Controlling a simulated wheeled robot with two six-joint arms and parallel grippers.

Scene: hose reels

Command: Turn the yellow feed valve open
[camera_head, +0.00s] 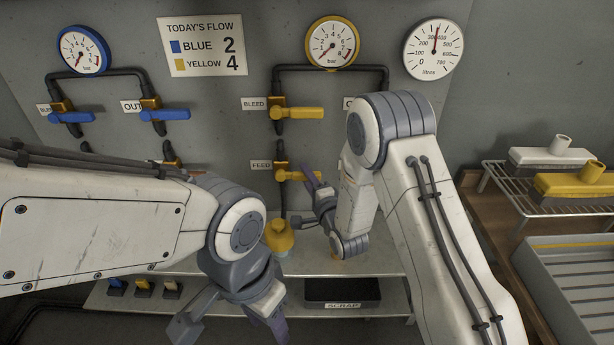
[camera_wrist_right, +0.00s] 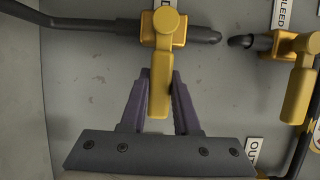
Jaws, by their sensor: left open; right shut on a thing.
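The yellow feed valve (camera_head: 284,174) is on the wall pipe beside the FEED label (camera_head: 260,165). Its lever points right, across the vertical pipe. In the right wrist view the lever (camera_wrist_right: 160,92) lies between the two purple fingers of my right gripper (camera_wrist_right: 160,78), crosswise to its pipe. My right gripper (camera_head: 313,186) is shut on this lever; it partly hides the lever's end in the head view. My left gripper (camera_head: 232,322) is open and empty, low in front of the shelf, away from the valves.
The yellow bleed valve (camera_head: 297,113) sits above, and shows in the wrist view (camera_wrist_right: 298,95). Blue valves (camera_head: 166,115) are at the left. A yellow gauge (camera_head: 332,43) is above. A scrap tray (camera_head: 342,291) is on the lower shelf. My right arm hides the yellow out valve in the head view.

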